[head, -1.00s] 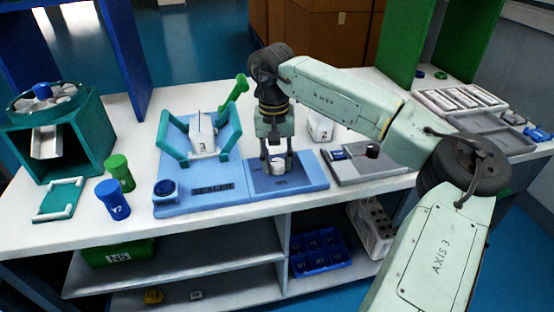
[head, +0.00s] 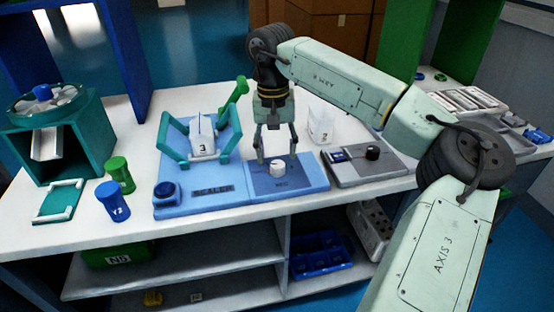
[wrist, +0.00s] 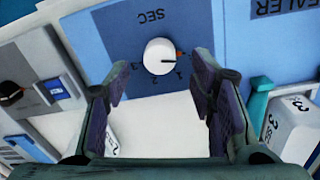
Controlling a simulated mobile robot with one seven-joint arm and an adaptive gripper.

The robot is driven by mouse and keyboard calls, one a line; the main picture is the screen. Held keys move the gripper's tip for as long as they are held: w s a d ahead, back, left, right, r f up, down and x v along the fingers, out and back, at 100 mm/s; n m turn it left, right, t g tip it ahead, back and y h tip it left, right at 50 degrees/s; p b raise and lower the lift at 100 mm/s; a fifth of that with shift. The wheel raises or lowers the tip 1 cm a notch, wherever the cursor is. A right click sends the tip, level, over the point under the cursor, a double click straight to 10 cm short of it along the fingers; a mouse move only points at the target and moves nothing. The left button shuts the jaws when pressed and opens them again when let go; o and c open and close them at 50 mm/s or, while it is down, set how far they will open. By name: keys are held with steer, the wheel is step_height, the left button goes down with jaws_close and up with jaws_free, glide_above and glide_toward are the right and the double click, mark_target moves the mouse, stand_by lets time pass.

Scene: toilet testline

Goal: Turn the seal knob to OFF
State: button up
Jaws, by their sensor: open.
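The seal knob (head: 278,169) is a small white round dial on the blue sealer panel (head: 311,180). In the wrist view the knob (wrist: 160,56) has an orange pointer toward the right of the picture. Several numbers lie along its lower edge and "SEC" is printed above it. I cannot make out an OFF mark. My gripper (head: 277,158) points down just above the knob, open and empty. In the wrist view its fingers (wrist: 160,80) are spread apart, on either side below the knob, clear of it.
A blue sealer bed (head: 233,150) with teal bars and a white pouch marked 3 (head: 203,147) is to the left. A grey device with a black knob (head: 372,153) is to the right, and a translucent pouch (head: 321,130) stands behind.

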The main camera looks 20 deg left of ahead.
mark_target(275, 164)
step_height(275, 164, up, 8)
steer(key=shift+a, duration=0.15)
steer(key=shift+s, duration=0.1)
